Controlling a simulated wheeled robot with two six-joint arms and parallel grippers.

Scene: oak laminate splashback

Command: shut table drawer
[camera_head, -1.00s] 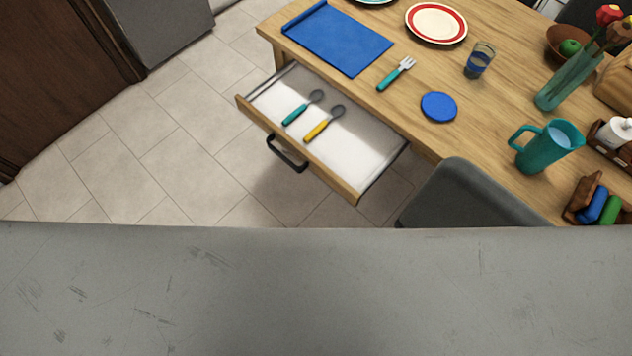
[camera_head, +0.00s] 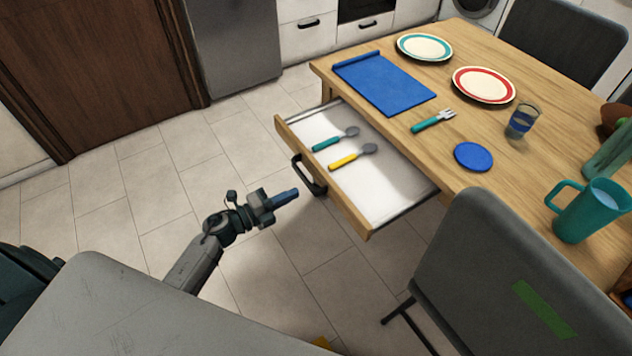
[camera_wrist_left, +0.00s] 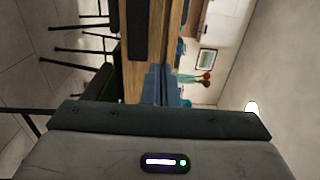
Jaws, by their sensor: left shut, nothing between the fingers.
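The table drawer (camera_head: 345,196) is pulled out from the wooden table (camera_head: 440,150), with its black handle (camera_head: 308,176) on the front. A teal-handled spoon (camera_head: 334,140) and a yellow-handled spoon (camera_head: 352,157) lie inside. My left gripper (camera_head: 287,197) is shut and empty, just left of the handle in the head view, its fingers pointing at the drawer front. I cannot tell whether it touches. In the left wrist view the shut fingers (camera_wrist_left: 160,86) show in front of the wooden furniture. My right gripper is not in view.
A grey chair (camera_head: 490,265) stands right of the drawer, close to the table. The table holds a blue mat (camera_head: 385,84), plates, a fork (camera_head: 433,121), a glass (camera_head: 521,121), a blue coaster (camera_head: 473,156) and a teal jug (camera_head: 588,210). Tiled floor left of the drawer is clear.

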